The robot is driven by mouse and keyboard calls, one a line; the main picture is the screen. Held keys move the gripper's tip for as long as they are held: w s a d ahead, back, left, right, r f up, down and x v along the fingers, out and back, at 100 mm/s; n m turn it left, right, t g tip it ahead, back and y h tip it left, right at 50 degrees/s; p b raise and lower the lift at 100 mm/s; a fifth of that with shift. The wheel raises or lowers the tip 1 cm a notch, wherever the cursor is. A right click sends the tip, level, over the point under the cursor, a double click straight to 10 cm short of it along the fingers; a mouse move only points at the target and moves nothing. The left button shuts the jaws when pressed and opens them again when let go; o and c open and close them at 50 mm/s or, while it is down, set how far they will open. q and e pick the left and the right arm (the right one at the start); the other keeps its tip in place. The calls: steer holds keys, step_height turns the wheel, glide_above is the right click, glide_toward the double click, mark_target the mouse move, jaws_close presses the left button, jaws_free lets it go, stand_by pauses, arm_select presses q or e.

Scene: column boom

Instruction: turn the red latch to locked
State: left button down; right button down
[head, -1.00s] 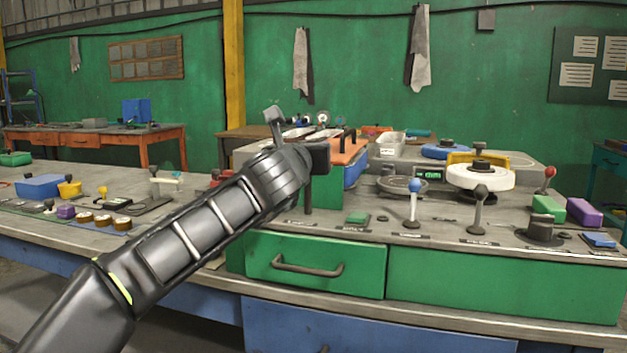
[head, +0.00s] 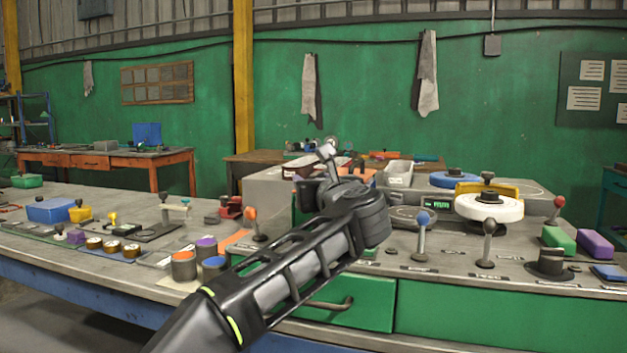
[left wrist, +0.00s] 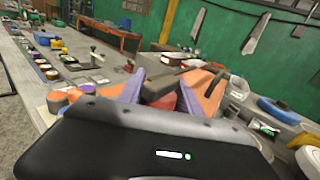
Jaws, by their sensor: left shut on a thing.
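My left gripper (head: 335,185) reaches over the bench from the lower left in the head view. Its wrist hides most of its fingers and what they hold. In the left wrist view my left gripper (left wrist: 163,88) has its two purple-grey fingers on either side of a red piece, which I take for the red latch (left wrist: 164,103). The gripper is shut on it. Dark parts and orange surfaces lie around it. The latch's exact angle and any locked mark are hidden. My right gripper is in neither view.
A grey lever with a blue knob (head: 422,220), another lever (head: 488,228) and a white handwheel (head: 489,207) stand right of my arm. An orange-knobbed lever (head: 251,214) and several coloured knobs stand to its left. A green drawer (head: 375,300) lies below the bench edge.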

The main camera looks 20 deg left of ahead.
arm_select(q)
steer(key=shift+f, duration=0.1)
steer(key=c, duration=0.9)
jaws_free()
steer(key=shift+a, duration=0.1)
steer(key=shift+c, duration=0.2)
steer(key=v, duration=0.8)
steer(key=shift+b, duration=0.45)
